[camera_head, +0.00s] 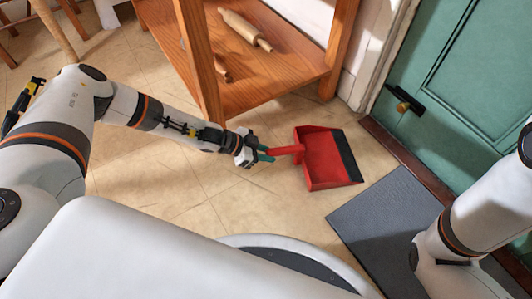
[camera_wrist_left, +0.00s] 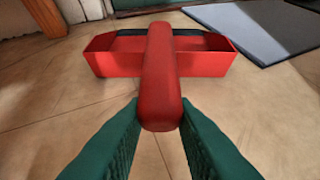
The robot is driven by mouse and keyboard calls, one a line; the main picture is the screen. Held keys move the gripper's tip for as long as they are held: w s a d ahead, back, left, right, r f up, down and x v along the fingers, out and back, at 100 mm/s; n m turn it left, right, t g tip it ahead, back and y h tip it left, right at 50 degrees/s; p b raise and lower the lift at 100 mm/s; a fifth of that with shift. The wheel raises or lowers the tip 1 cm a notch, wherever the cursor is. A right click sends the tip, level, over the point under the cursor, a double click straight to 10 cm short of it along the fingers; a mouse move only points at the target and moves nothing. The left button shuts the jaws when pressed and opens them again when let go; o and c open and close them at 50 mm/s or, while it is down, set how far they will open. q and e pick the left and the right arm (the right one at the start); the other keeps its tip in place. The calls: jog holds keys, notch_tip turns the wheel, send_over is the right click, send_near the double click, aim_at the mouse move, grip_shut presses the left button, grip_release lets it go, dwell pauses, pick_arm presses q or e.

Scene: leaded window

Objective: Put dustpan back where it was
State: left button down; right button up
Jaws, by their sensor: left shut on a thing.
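The red dustpan (camera_head: 322,158) with a dark front lip is right of centre in the head view, low by the floor beside the grey mat. Its handle points left to my left gripper (camera_head: 262,153). In the left wrist view the dustpan (camera_wrist_left: 105,62) lies ahead, its handle coming back between the green fingers of my left gripper (camera_wrist_left: 160,125). The gripper is shut on the handle's end. I cannot tell whether the pan touches the floor. My right arm shows at the right edge of the head view, but its gripper is not visible.
A wooden shelf unit (camera_head: 285,82) with a rolling pin (camera_head: 243,28) on its lower board stands behind the gripper. The grey mat (camera_head: 385,215) lies before the green door (camera_head: 450,75). Tiled floor (camera_head: 150,180) is clear left of the dustpan.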

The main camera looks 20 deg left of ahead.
pick_arm(q)
jog(key=c, duration=1.2)
grip_release()
jog(key=shift+r, duration=0.15)
jog(key=p+v, duration=0.8)
jog(key=v, duration=0.4)
